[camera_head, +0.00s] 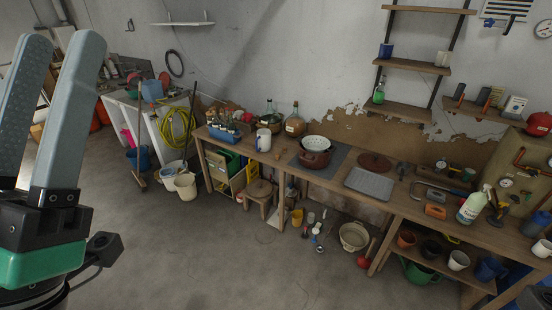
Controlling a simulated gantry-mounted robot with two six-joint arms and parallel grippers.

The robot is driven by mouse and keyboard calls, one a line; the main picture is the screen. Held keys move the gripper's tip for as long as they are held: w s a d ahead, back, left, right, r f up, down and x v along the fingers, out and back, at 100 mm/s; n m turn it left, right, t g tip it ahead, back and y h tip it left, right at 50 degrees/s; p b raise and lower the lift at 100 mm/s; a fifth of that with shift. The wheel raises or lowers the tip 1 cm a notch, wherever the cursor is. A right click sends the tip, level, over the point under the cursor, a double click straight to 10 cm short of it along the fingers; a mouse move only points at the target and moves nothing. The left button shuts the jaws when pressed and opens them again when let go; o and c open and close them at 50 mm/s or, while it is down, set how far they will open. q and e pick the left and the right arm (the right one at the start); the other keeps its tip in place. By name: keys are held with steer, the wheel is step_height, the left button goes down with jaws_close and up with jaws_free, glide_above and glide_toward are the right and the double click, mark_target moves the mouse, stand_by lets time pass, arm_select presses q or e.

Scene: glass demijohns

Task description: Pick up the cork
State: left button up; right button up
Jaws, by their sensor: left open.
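My left gripper (60,48) is large and close at the left edge of the head view, with its two grey fingers pointing up and apart. It is open, with nothing seen between the fingers. It is in front of the room, and the workbench lies well to its right. I cannot make out a cork; it is hidden, too small to tell, or out of view. Two glass demijohns, a green one (269,117) and a brownish one (295,124), stand upright at the back of the bench. My right gripper is not in view.
The wooden workbench (335,186) carries a dark red pot (314,160), a grey tray (369,182), a spray bottle (473,206) and tools. Buckets (186,186) and a broom stand left of it. Several small items lie on the floor under it. The grey floor (220,250) in front is clear.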

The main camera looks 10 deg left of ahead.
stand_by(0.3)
arm_select(q)
steer(key=o, duration=0.5)
steer(key=shift+c, duration=0.2)
